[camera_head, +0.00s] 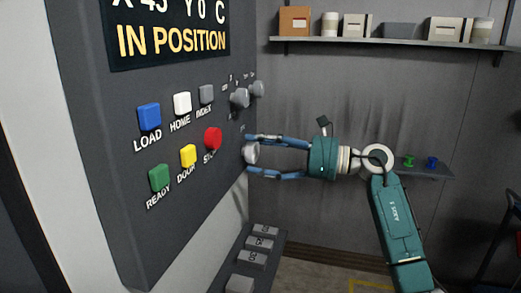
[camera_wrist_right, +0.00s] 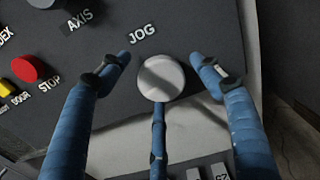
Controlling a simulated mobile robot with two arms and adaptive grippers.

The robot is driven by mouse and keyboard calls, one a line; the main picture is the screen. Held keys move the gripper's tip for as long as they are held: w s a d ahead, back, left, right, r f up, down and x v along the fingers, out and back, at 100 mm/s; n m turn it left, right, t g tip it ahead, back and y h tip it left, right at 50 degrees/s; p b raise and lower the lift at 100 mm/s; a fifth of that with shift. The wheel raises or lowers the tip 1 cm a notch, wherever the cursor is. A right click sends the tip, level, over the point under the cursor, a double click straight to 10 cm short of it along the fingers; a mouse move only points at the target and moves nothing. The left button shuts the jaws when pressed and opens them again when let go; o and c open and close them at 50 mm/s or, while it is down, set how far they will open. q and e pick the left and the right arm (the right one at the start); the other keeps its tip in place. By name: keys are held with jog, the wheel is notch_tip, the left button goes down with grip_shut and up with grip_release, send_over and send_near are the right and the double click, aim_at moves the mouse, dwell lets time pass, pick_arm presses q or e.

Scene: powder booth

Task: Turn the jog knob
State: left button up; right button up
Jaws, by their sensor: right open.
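The jog knob (camera_head: 251,153) is a round, light grey knob on the right part of the dark control panel (camera_head: 130,235). In the right wrist view the jog knob (camera_wrist_right: 161,78) sits under the label JOG, with a shadow across its face. My right gripper (camera_head: 256,155) is open, its blue fingers pointing left at the panel, above and below the knob. In the wrist view two fingers of my right gripper (camera_wrist_right: 160,66) flank the knob with gaps, and a third reaches its lower edge; contact there is unclear. My left gripper is not in view.
Two other grey knobs (camera_head: 240,97) (camera_head: 258,88) sit above the jog knob. The red STOP button (camera_head: 213,139) is to its left, among several coloured buttons. A wall shelf (camera_head: 390,43) holds boxes at the back.

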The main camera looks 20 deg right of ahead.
jog(key=shift+d+r, duration=0.1)
jog(key=shift+r, duration=0.05)
jog(key=c, duration=1.1)
jog(key=shift+d+r+m, duration=0.1)
jog(key=shift+r+m, duration=0.05)
jog(key=shift+m, duration=0.25)
jog(key=shift+c, duration=0.2)
jog(key=m+p, duration=0.1)
jog(key=m, duration=0.2)
jog(key=shift+r, duration=0.15)
jog(key=shift+w+d+m+p, duration=0.1)
jog(key=shift+m+p, duration=0.95)
jog(key=shift+m, duration=1.45)
jog(key=o, duration=1.1)
jog(key=shift+o, duration=0.2)
jog(key=shift+w+f, duration=0.1)
jog(key=shift+f, duration=0.25)
